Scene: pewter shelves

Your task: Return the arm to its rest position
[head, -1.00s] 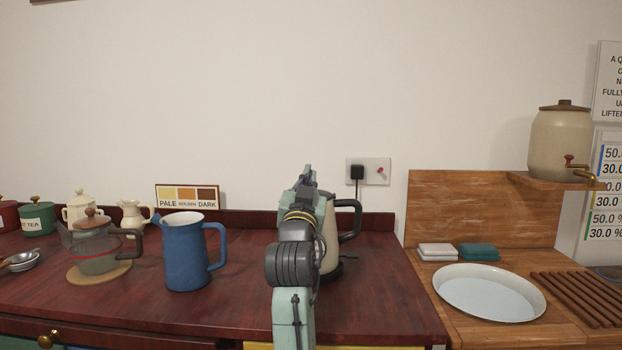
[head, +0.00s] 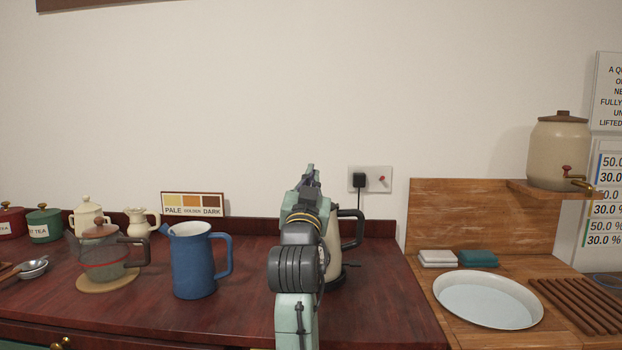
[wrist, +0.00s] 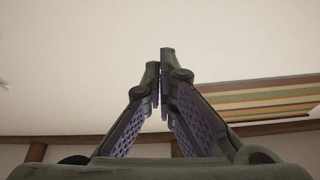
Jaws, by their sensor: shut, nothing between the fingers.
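My gripper (head: 311,172) points upward in the middle of the head view, at the top of my raised arm. In the wrist view my gripper (wrist: 160,75) has its two fingers together with nothing between them. Behind my arm stands a cream kettle (head: 333,250) with a dark handle, partly hidden by the arm. I cannot tell from the head view how far the gripper is from the kettle.
A blue jug (head: 193,265) stands left of my arm, and a glass teapot (head: 103,258) sits on a round mat farther left. A white basin (head: 488,299) lies at right, below a shelf with a tan dispenser (head: 557,150). Dark red counter (head: 385,300) is clear right of the kettle.

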